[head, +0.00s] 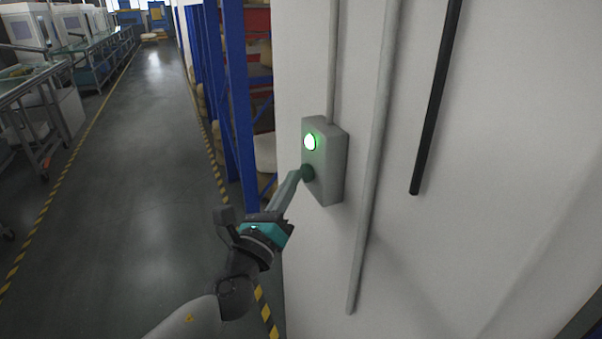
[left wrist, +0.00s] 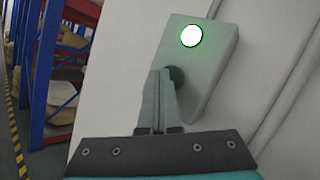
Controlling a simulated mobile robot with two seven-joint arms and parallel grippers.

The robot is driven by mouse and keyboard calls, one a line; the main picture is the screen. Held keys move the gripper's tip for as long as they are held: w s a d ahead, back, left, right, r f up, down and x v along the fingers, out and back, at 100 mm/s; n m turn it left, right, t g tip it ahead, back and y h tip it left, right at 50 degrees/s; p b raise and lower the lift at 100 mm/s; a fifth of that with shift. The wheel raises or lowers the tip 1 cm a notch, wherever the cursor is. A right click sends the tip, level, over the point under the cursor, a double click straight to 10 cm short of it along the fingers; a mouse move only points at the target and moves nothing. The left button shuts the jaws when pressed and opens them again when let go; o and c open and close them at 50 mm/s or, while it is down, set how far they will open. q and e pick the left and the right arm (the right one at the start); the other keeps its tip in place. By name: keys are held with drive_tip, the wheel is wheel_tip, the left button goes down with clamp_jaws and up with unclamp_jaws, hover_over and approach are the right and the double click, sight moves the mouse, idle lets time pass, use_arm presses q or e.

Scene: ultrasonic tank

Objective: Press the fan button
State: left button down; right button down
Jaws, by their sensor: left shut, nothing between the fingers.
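A grey switch box (head: 329,165) is fixed to the white wall. My right gripper is not in view.
Grey conduits (head: 372,165) run down the wall beside the box, and a black pipe (head: 436,100) hangs further right. Blue shelving (head: 238,95) stands left of the wall. The aisle floor (head: 130,170) is clear.

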use_arm(q)
drive_tip(key=shift+d, duration=0.15)
drive_tip(key=shift+w+d+r, duration=0.1)
drive_tip(key=shift+w+d, duration=0.05)
drive_tip(key=shift+d, duration=0.1)
idle(0.4)
drive_tip(key=shift+a, duration=0.25)
idle(0.4)
drive_tip(key=s+a+b, duration=0.1)
drive_tip(key=s+a, duration=0.2)
drive_tip(key=a, duration=0.2)
drive_tip(key=shift+a, duration=0.2)
drive_tip(key=shift+f, duration=0.2)
